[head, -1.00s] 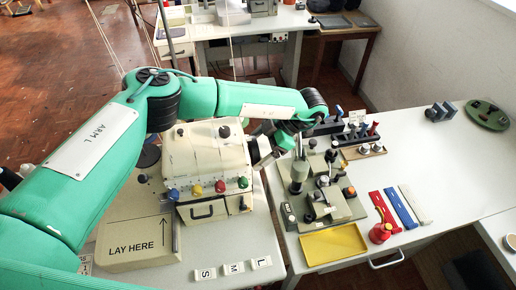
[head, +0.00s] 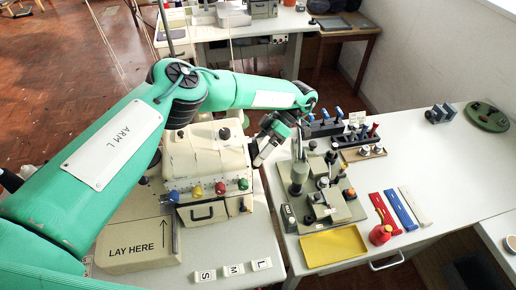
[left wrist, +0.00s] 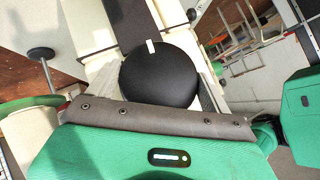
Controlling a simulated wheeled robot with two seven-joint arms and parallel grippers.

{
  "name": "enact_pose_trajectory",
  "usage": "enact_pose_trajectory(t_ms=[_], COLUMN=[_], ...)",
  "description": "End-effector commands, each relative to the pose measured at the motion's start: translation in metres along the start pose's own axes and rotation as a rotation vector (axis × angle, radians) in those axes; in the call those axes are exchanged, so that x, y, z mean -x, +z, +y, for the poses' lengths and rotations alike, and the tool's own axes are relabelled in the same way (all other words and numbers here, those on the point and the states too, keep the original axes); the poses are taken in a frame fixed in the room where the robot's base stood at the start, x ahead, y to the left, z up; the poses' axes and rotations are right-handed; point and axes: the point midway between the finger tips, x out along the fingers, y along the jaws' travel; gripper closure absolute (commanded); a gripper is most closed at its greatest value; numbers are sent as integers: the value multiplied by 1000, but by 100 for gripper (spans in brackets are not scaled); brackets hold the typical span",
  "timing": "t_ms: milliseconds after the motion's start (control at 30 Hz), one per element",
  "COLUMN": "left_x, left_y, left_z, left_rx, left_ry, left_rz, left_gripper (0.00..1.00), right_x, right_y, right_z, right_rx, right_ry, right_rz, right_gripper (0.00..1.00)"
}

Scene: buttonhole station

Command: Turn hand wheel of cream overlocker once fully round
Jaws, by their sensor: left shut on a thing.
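The cream overlocker (head: 205,155) stands on the left table, with several coloured knobs along its front. Its hand wheel is on its right side, mostly hidden by my left gripper (head: 262,152) in the head view. In the left wrist view the hand wheel (left wrist: 160,78) is a round black disc with a white mark at its upper rim. My left gripper is shut on the hand wheel, with pale fingers on either side of it. My right gripper is in neither view.
A board with a grey-green press device (head: 325,200) stands close on the right, beside a yellow tray (head: 333,246). A "LAY HERE" block (head: 138,245) and S, M, L tags (head: 233,270) lie in front. The right table's far right part is mostly clear.

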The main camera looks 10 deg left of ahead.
Motion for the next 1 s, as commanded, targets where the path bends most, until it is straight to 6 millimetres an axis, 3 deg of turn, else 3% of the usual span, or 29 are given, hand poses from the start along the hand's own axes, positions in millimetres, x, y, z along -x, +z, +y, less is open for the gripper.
enact_pose_trajectory(t_ms=[733, 767, 833, 1000], left_x=[1, 1, 1, 1], left_y=[-2, -2, -2, -1], left_z=[1, 1, 1, 1], left_rx=[-65, -65, -65, -65], left_ry=[-64, -64, -64, -65], left_rz=[1, 1, 1, 1], left_gripper=[40, 15, 2, 0], right_x=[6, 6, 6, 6], right_y=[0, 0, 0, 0], right_z=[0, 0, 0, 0], right_rx=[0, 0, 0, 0], right_ry=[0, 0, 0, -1], right_rz=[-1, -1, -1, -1], right_gripper=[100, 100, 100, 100])
